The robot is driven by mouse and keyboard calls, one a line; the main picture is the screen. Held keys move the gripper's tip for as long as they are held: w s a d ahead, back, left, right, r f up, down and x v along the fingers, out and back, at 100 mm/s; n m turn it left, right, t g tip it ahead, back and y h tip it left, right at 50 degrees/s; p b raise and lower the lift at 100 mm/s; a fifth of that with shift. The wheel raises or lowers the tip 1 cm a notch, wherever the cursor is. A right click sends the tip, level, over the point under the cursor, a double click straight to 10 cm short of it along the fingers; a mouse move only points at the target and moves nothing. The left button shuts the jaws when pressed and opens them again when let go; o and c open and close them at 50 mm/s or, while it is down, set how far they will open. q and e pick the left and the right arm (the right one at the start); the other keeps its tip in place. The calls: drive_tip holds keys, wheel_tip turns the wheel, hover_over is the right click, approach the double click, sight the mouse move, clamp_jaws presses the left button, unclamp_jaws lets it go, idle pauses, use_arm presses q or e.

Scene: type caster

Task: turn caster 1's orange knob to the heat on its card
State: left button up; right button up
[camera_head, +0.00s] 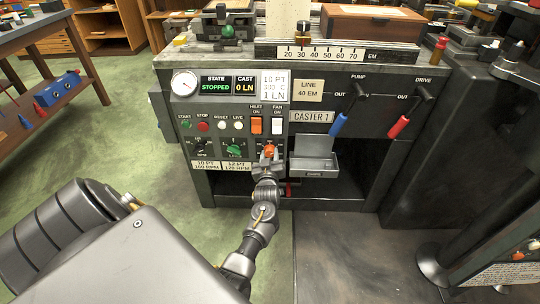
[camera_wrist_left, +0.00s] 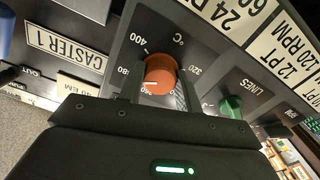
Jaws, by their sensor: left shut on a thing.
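Caster 1's orange knob (camera_head: 269,149) is on the lower panel, right of the green knob (camera_head: 234,150). My left gripper (camera_head: 268,158) is shut on the orange knob. In the left wrist view the orange knob (camera_wrist_left: 161,70) sits between the two fingers (camera_wrist_left: 160,88). A white mark shows on its lower left side. Dial numbers such as 400 and 320 show around it; the fingers hide part of the scale. The white card (camera_head: 274,87) reads 10 PT and 1 LN; its middle heat line is too small to read surely. My right gripper is not in view.
The CASTER 1 plate (camera_head: 311,117) and a grey chips tray (camera_head: 314,150) are right of the knob. The orange heat switch (camera_head: 256,125) is above it. Blue (camera_head: 338,124) and red (camera_head: 398,127) lever handles hang further right. The state display (camera_head: 215,86) reads STOPPED.

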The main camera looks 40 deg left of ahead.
use_arm(q)
drive_tip(key=shift+w+d+n, duration=0.1)
drive_tip(key=shift+d+n, duration=0.05)
drive_tip(key=shift+n, duration=0.15)
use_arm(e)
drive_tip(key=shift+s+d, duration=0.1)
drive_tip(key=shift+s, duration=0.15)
use_arm(q)
drive_tip(key=o, duration=1)
drive_tip(key=shift+c, duration=0.2)
drive_tip(key=shift+o, duration=0.2)
drive_tip(key=shift+s+d+p, duration=0.2)
drive_tip(key=shift+s+p, duration=0.15)
drive_tip(key=shift+p, duration=0.05)
drive_tip(key=p+v, duration=0.3)
drive_tip(key=v, duration=0.3)
drive_tip(key=shift+s+d, duration=0.2)
drive_tip(key=shift+s, duration=0.1)
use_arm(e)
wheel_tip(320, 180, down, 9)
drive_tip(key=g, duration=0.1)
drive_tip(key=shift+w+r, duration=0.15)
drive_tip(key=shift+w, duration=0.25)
use_arm(q)
drive_tip(key=shift+f, duration=0.1)
